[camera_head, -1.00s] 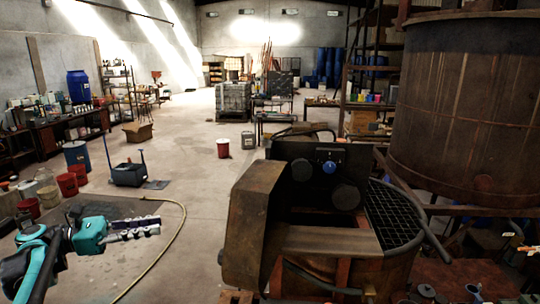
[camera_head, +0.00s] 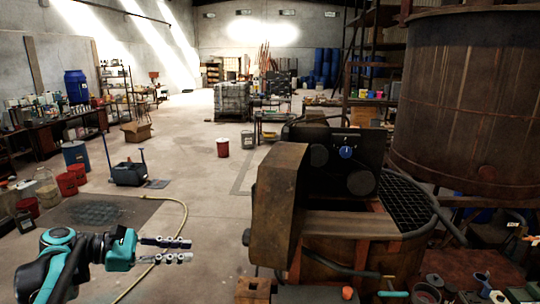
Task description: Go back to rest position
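My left gripper (camera_head: 182,250) is at the lower left in the head view, at the end of a teal and black arm. Its two grey fingers point right with a gap between them, and nothing is held. It is above the concrete floor, left of the rusty stirring machine (camera_head: 275,210) and apart from it. The machine has a dark panel with a blue knob (camera_head: 346,152) and a black grate (camera_head: 405,200) over its vat. I cannot make out my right gripper in the view.
A large rusty tank (camera_head: 465,100) stands at the right. A yellow hose (camera_head: 182,215) lies on the floor beyond the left gripper. A red bucket (camera_head: 222,147) stands mid-floor. A cluttered workbench (camera_head: 50,127) lines the left wall.

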